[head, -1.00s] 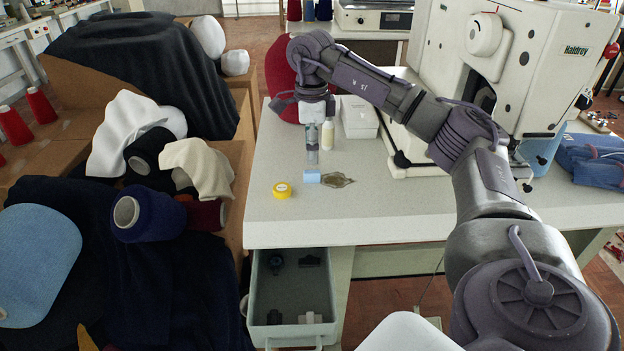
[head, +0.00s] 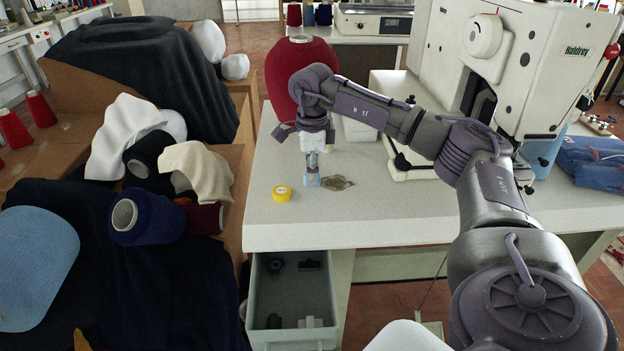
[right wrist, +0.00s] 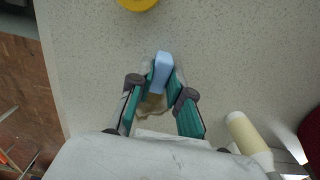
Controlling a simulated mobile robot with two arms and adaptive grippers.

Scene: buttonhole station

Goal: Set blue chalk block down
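The small light blue chalk block (head: 313,182) sits at the table's surface between the yellow tape roll and a flat brown piece. In the right wrist view the block (right wrist: 162,70) lies between the tips of my right gripper (right wrist: 164,80). In the head view my right gripper (head: 312,174) points straight down and its fingers partly hide the block. The teal finger pads are close to both sides of the block; whether they press on it I cannot tell. My left gripper is not in view.
The yellow tape roll (head: 282,193) is left of the block, and the flat brown piece (head: 338,183) is right of it. A cream bottle (right wrist: 247,135) and a large red cone (head: 300,75) stand behind. The table's front left (head: 300,225) is bare. An open drawer (head: 290,338) hangs below.

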